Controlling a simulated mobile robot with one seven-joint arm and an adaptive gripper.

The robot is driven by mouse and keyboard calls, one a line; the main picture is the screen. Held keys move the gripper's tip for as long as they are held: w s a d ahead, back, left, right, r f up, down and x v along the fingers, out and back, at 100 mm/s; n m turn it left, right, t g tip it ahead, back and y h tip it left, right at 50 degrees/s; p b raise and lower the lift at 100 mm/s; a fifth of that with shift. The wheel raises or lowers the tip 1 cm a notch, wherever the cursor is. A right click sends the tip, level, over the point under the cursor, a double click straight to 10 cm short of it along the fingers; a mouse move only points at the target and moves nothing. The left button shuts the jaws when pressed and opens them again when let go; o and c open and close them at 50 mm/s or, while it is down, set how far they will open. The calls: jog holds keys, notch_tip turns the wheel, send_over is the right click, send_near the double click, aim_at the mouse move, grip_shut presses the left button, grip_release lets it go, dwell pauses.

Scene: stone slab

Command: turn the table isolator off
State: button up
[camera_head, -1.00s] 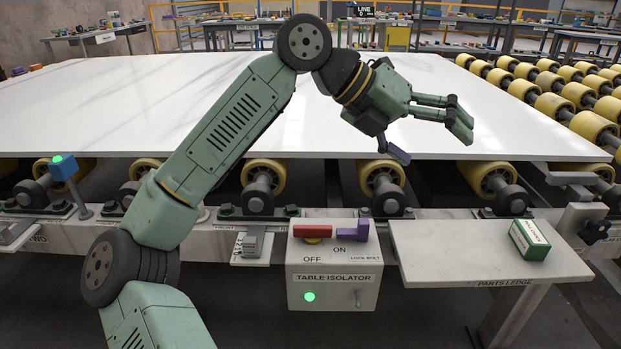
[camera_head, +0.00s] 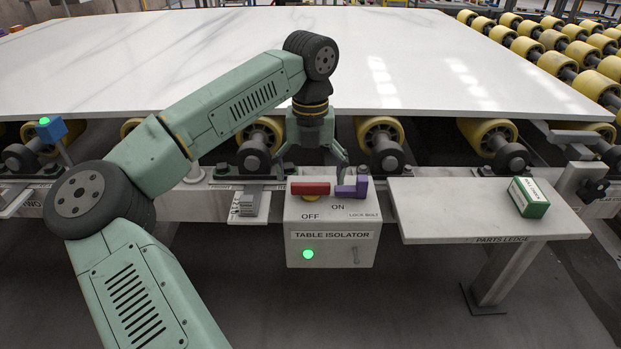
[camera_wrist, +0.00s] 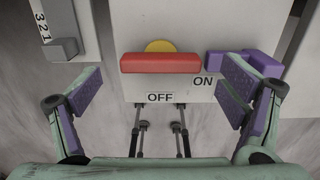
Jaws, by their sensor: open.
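The table isolator (camera_head: 333,232) is a pale box at the slab table's front edge. A red bar handle (camera_head: 310,188) lies crosswise on its top, over a yellow round part (camera_wrist: 160,46). ON and OFF are printed beside the handle, ON nearer its right end. A purple L-shaped lock bolt (camera_head: 352,189) sits just right of the handle. A green lamp (camera_head: 308,254) glows on the front. My gripper (camera_head: 313,168) is open and empty, pointing down above the box. In the wrist view the red handle (camera_wrist: 160,63) shows between the fingers, and the right finger partly covers the bolt (camera_wrist: 262,62).
The white slab (camera_head: 420,70) lies on yellow rollers behind the box. A parts ledge (camera_head: 450,215) with a green-and-white carton (camera_head: 528,197) stands to the right. A small grey switch unit (camera_head: 249,204) is close at the left. A blue post box with a green lamp (camera_head: 52,131) stands farther left.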

jog(key=shift+f, duration=0.85)
jog(key=shift+c, duration=0.2)
jog(key=c, duration=1.1)
